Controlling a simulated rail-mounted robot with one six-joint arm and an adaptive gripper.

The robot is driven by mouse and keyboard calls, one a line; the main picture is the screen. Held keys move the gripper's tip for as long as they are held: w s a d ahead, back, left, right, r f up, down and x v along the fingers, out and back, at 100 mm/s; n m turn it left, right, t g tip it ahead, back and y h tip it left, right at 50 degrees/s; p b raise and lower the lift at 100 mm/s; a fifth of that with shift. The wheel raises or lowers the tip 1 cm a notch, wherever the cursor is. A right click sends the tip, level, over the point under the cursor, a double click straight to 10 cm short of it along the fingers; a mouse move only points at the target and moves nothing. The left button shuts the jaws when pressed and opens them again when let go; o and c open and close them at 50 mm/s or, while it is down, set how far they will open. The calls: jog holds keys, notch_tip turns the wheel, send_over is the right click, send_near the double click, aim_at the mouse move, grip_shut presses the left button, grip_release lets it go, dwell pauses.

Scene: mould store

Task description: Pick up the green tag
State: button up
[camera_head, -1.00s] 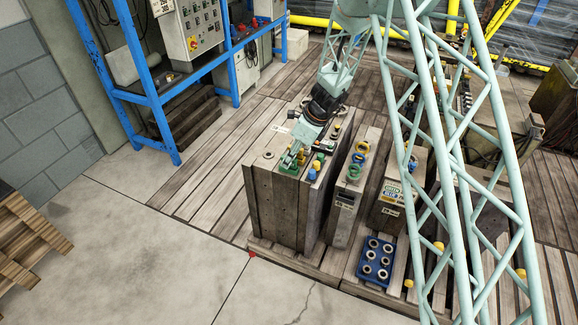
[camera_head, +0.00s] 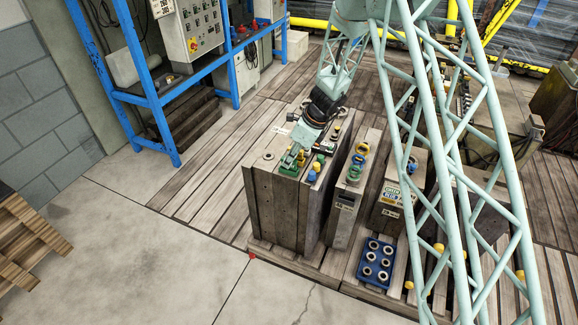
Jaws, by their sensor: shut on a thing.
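The green tag (camera_head: 288,171) is a small green patch at the fingertips of my gripper, on top of the tall grey mould block at the left of the row. My gripper (camera_head: 292,161) reaches down to it from the upper right and is shut on it. The fingers hide much of the tag. I cannot tell whether the tag still touches the block's top.
The large mould block (camera_head: 283,206) carries several small yellow, green and blue parts close to my gripper. A narrower block (camera_head: 342,222) with coloured rings stands to its right. A blue tray (camera_head: 366,276) of round parts lies in front.

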dwell(0.4)
jog(key=shift+r+p, duration=0.7)
jog(key=shift+r, duration=1.15)
jog(key=shift+s+d, duration=0.25)
jog(key=shift+s, duration=0.5)
jog(key=s+d+r+b, duration=0.1)
jog(key=s+d, duration=0.3)
jog(key=s, duration=0.9)
jog(key=shift+s+b, duration=0.4)
jog(key=shift+b, duration=0.45)
jog(key=shift+r, duration=0.15)
jog(key=shift+w+a+n, duration=0.1)
jog(key=shift+n, duration=0.2)
